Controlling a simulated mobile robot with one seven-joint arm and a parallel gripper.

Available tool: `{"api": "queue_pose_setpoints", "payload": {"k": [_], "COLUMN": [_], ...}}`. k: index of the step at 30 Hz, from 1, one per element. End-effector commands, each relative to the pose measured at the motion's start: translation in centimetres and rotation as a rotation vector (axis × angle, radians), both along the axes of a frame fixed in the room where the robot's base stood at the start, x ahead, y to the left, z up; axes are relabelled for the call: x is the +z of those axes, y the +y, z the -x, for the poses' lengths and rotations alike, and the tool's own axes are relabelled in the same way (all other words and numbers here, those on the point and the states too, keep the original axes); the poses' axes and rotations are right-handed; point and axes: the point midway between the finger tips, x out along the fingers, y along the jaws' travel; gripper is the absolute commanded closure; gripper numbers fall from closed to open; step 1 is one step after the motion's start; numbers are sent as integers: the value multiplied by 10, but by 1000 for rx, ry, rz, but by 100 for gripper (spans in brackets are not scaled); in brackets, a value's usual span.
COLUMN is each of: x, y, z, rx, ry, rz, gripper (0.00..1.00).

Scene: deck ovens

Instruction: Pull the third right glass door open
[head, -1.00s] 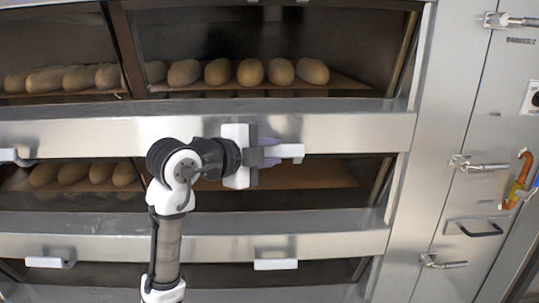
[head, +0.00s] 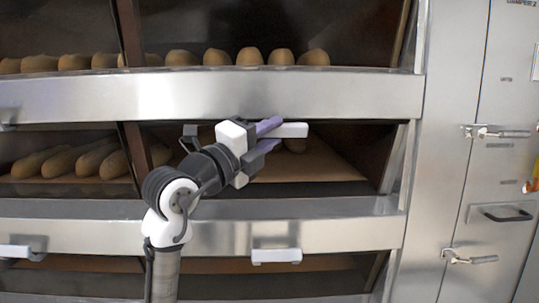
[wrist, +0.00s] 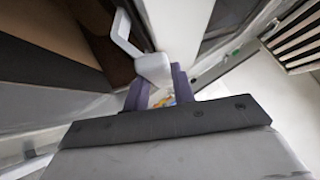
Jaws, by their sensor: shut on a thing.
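The white handle (head: 292,130) of a right-hand glass door hangs just under a wide steel band (head: 340,95). My gripper (head: 268,134) comes from the left and is shut on this handle, its purple fingers either side of it. The wrist view shows the handle (wrist: 152,68) with its angled bracket between the fingers (wrist: 158,92). Behind it, dark glass (head: 340,165) shows a deck with a loaf just below the handle. I cannot tell whether the door stands slightly ajar. My arm covers part of the door's left side.
Another right-hand handle (head: 276,256) and a left one (head: 22,252) sit lower down. Loaves (head: 217,57) fill the upper deck and the left middle deck. A steel side panel with latches (head: 500,132) stands at right.

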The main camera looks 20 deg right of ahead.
Motion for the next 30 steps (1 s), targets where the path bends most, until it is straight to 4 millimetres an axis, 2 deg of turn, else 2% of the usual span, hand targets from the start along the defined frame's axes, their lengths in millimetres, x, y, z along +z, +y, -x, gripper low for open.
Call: {"api": "queue_pose_setpoints", "payload": {"k": [1,3,13,26,27,30], "x": [-9,-11,-11,-10,-10,-10], "y": [0,-1,-2,-2,-2,-1], "z": [0,-1,-3,-3,-3,-3], "rx": [-2,-2,-2,-2,-2,-2], "ry": [-22,-54,-134,-141,-141,-141], "rz": [6,14,37,39,39,39], "gripper": [100,100,100,100,71,58]}}
